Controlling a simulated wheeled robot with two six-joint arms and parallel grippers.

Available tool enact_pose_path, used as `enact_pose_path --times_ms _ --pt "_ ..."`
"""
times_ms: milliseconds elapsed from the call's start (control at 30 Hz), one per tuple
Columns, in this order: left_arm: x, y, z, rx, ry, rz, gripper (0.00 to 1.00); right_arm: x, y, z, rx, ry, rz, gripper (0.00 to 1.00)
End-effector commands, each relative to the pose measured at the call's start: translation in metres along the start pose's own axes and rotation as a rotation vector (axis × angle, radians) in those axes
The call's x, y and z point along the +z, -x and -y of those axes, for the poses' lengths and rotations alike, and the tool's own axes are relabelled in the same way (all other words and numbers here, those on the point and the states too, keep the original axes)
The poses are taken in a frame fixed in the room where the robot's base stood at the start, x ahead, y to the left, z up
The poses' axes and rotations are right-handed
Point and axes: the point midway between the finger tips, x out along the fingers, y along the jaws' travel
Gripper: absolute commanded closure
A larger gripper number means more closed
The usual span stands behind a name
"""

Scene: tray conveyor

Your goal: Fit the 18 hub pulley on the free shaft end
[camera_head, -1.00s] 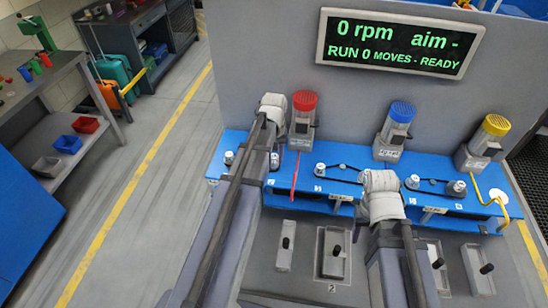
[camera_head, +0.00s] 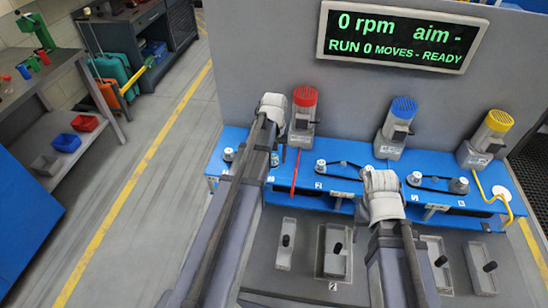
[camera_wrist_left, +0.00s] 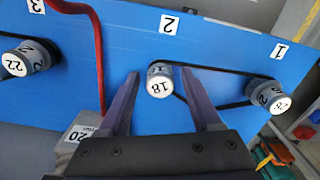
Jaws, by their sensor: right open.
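In the left wrist view the grey pulley marked 18 (camera_wrist_left: 159,82) stands between the two fingers of my left gripper (camera_wrist_left: 160,76). The fingers are open, with a gap on each side of it. A black belt runs from its base towards a pulley marked 26 (camera_wrist_left: 268,96). I cannot tell how far down it sits. In the head view the left wrist hides this pulley. My right gripper (camera_head: 382,182) is over the right middle of the blue bench (camera_head: 337,203); its fingertips are hidden. I cannot pick out a free shaft end.
A red cord (camera_wrist_left: 92,45) lies beside the left finger, with a pulley marked 22 (camera_wrist_left: 27,58) beyond it. Motors with red (camera_head: 305,96), blue (camera_head: 403,107) and yellow (camera_head: 499,120) caps stand behind. Grey holders (camera_head: 286,243) with black pegs are in front. The display (camera_head: 400,37) reads 0 rpm.

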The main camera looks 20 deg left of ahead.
Motion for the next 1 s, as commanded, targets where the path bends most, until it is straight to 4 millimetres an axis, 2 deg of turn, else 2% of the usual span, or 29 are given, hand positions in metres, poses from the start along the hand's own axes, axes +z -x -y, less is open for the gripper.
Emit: enact_pose_path --times_ms 67,367,533,1000 --pt "0.0 0.0 0.0 0.0 0.0 0.0 0.25 0.0 0.0 0.0 0.0 0.0 0.0 0.5" --pt "0.0 0.001 0.0 0.0 0.0 0.0 0.25 0.0 0.001 0.0 0.0 -0.001 0.0 0.5" --pt "0.0 0.009 0.0 0.0 0.0 0.0 0.25 0.001 0.009 -0.001 0.0 -0.001 0.0 0.5" --pt "0.0 0.067 0.0 0.0 0.0 0.0 0.25 0.004 0.066 -0.006 0.0 0.001 0.0 0.5"
